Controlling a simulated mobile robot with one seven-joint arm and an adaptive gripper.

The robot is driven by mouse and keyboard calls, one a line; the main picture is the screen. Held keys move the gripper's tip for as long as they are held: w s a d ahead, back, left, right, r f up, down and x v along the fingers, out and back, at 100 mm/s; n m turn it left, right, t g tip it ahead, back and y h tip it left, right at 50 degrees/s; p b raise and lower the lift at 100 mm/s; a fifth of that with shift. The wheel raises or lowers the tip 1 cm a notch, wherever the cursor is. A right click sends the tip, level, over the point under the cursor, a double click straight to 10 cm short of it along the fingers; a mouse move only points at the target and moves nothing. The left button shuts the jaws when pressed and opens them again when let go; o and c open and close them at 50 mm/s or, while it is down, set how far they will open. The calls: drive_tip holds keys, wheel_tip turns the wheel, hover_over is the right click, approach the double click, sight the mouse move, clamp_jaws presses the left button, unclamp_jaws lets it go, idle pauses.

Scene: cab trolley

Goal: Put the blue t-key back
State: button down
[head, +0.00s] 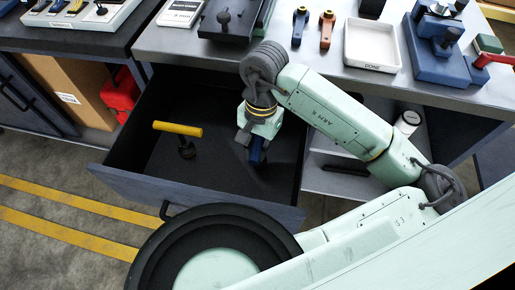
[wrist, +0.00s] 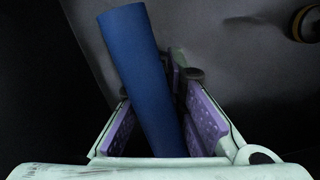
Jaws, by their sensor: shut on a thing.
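The blue t-key (wrist: 145,75) shows in the wrist view as a blue bar between the purple finger pads of my gripper (wrist: 155,115), which is shut on it. In the head view the blue t-key (head: 257,150) shows in part below my wrist, and my gripper (head: 250,148) is inside the open drawer (head: 135,185) at its right side. The lower end of the key is hidden. A yellow t-key (head: 178,130) stands in the drawer to the left, its handle on top; its dark base also shows at the right of the wrist view (wrist: 305,24).
The drawer front and side walls surround my gripper. The worktop (head: 190,45) above carries a blue key (head: 299,25), an orange key (head: 326,30), a white tray (head: 372,45) marked DONE and a blue fixture (head: 437,45). A white cylinder (head: 407,122) stands on the shelf right of the drawer.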

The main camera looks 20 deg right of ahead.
drive_tip(key=shift+f, duration=0.65)
drive_tip(key=shift+f, duration=0.15)
drive_tip(key=c, duration=1.6)
unclamp_jaws()
drive_tip(key=shift+c, duration=0.2)
drive_tip(key=shift+r, duration=0.3)
drive_tip(key=shift+w+d+r, duration=0.1)
drive_tip(key=shift+d+r, duration=0.05)
drive_tip(key=shift+r, duration=0.2)
drive_tip(key=r, duration=0.3)
drive_tip(key=r+b, duration=0.1)
drive_tip(key=r, duration=0.3)
drive_tip(key=w+d+r+b, duration=0.1)
drive_tip(key=r, duration=0.3)
drive_tip(key=shift+w, duration=0.1)
